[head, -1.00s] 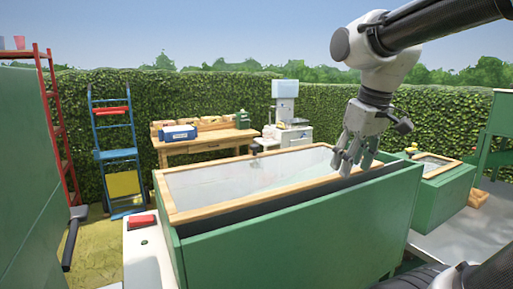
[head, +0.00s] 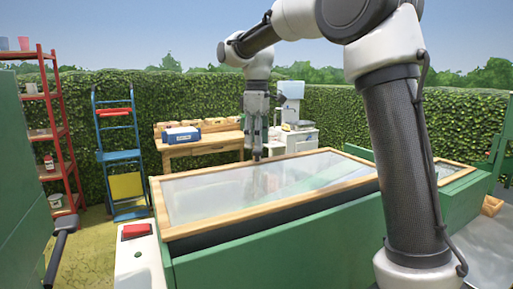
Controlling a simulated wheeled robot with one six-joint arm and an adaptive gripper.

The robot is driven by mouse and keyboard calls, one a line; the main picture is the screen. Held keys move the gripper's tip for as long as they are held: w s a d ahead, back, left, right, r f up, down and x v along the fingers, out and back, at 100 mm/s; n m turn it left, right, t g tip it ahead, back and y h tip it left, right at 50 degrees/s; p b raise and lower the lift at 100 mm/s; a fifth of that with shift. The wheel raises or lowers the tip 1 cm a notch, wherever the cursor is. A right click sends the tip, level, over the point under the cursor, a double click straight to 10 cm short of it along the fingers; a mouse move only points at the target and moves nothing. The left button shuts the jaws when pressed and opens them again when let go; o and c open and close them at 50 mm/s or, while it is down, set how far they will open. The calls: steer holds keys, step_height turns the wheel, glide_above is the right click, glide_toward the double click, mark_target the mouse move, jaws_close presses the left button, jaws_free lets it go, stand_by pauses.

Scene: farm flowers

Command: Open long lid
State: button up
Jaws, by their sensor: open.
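The long lid (head: 215,226) is a glazed panel in a light wooden frame on top of a long green box (head: 270,262). A dark gap shows between the lid's near edge and the box wall, so the lid looks slightly raised or tilted there. My gripper (head: 257,155) hangs pointing down over the far long edge of the lid, around its middle. It is open and empty. I cannot tell whether its fingertips touch the frame. My arm hides part of the box and the lid's right end.
A white post with a red button (head: 136,231) stands at the box's near left corner. A wooden table (head: 200,145) with a blue box (head: 182,134) is behind. A smaller lidded box (head: 455,180) is right.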

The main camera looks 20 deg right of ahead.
steer(key=shift+f, duration=1.4)
